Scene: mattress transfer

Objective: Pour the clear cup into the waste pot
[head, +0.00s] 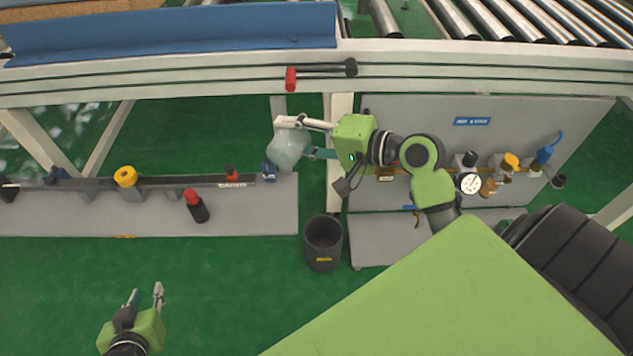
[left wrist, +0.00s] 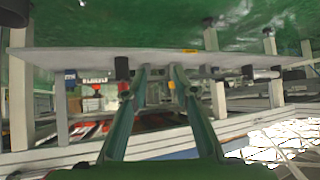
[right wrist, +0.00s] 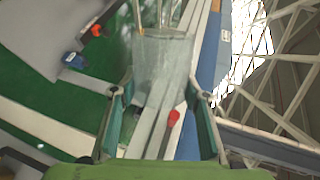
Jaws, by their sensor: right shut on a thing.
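The clear cup (head: 288,150) is translucent and pale. My right gripper (head: 299,139) is shut around its side and holds it in the air, up and to the left of the waste pot in the head view. The cup fills the space between the fingers (right wrist: 160,105) in the right wrist view (right wrist: 163,70); its tilt and contents are hard to tell. The waste pot (head: 323,258) is a dark open bucket with a small yellow label, standing on the green floor. My left gripper (head: 146,296) is open and empty at the lower left, far from both.
A grey panel (head: 70,215) with a dark rail and colored fittings lies left of the pot. A grey board (head: 420,120) with a gauge (head: 470,183) and valves stands to the right. A white conveyor frame (head: 200,80) crosses behind. Green floor is clear at lower left.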

